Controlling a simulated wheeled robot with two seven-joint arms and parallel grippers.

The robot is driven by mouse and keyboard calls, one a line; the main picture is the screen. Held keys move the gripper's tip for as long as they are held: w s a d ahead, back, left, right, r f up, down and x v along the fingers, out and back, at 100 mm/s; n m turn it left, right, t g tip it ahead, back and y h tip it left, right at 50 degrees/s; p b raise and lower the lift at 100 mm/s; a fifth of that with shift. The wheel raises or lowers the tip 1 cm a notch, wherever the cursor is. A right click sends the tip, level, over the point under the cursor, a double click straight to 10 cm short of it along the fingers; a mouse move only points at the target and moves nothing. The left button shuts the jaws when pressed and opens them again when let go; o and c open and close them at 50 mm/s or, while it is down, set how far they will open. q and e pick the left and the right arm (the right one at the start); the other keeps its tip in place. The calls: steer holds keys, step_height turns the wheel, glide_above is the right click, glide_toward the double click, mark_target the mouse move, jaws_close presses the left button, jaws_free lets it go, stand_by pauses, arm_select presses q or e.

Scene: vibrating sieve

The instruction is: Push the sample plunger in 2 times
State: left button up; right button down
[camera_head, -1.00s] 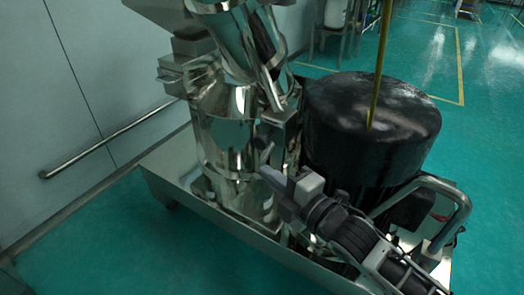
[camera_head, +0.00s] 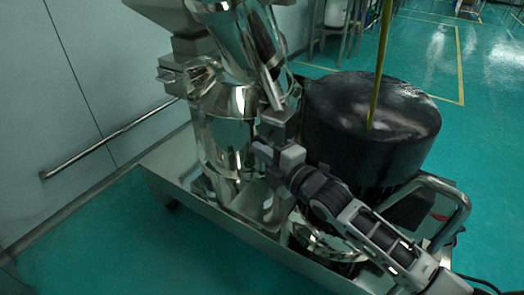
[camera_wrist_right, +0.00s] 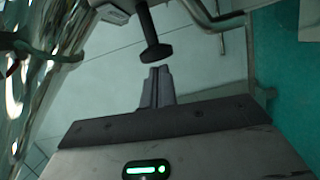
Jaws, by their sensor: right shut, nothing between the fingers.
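The sieve machine (camera_head: 228,120) is a shiny metal column on a low metal base. In the right wrist view, what looks like the sample plunger (camera_wrist_right: 156,50) is a dark rod ending in a flat round knob. My right gripper (camera_wrist_right: 159,72) is shut and empty, with its fingertips just short of the knob; I cannot tell whether they touch. In the head view my right gripper (camera_head: 262,150) is beside the column, under a metal block on its side. The plunger cannot be made out clearly there. My left gripper is not in view.
A bent metal push handle (camera_head: 455,200) rises at the base's right end. A wall with a rail (camera_head: 110,138) is on the left. Green floor is open at the right.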

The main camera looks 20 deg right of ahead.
steer(key=shift+w+d, duration=0.9)
steer(key=shift+d, duration=0.25)
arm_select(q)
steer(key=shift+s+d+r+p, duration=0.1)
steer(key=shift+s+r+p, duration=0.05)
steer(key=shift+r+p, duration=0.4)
arm_select(e)
steer(key=s, duration=1.1)
steer(key=shift+s+r, duration=0.3)
steer(key=shift+s, duration=0.05)
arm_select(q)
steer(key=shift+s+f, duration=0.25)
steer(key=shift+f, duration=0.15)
arm_select(e)
steer(key=shift+d, duration=0.1)
